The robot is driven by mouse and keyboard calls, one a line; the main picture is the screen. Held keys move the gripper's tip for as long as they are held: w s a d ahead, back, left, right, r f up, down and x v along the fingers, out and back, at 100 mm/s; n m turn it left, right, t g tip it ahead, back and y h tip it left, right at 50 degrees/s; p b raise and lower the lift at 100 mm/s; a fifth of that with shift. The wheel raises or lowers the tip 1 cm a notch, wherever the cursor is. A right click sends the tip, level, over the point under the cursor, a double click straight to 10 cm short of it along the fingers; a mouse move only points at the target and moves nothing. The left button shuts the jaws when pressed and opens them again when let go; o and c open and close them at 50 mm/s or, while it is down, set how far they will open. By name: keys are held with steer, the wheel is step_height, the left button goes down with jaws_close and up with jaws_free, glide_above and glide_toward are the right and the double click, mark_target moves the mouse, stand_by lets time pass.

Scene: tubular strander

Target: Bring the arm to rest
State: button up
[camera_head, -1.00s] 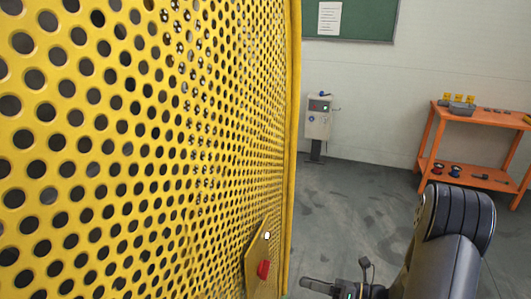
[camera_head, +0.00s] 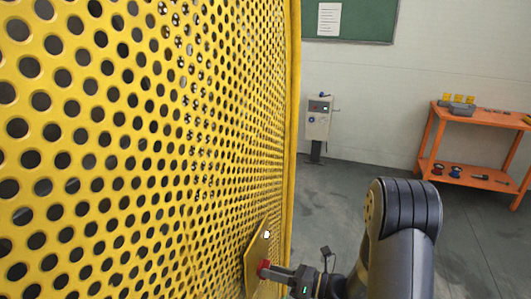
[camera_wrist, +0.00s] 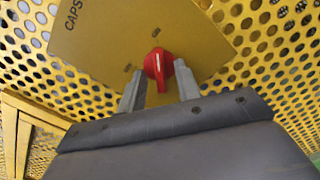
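A red knob (camera_wrist: 158,65) sits on a yellow panel plate (camera_wrist: 95,35) marked "CAPS…" in the wrist view. In the head view the knob (camera_head: 263,267) is at the lower edge of the yellow guard. My gripper (camera_wrist: 160,72) has its two grey fingers apart, one on each side of the knob, with small gaps showing. In the head view my gripper (camera_head: 275,270) reaches leftward to the knob; its fingertips are beside or touching it, I cannot tell which.
The perforated yellow guard (camera_head: 130,140) fills the left. A grey pedestal box (camera_head: 318,120) stands by the far wall. An orange workbench (camera_head: 480,118) with small parts stands at the right. The floor between is clear.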

steer(key=n+b, duration=0.7)
steer(key=n, duration=0.1)
stand_by(0.6)
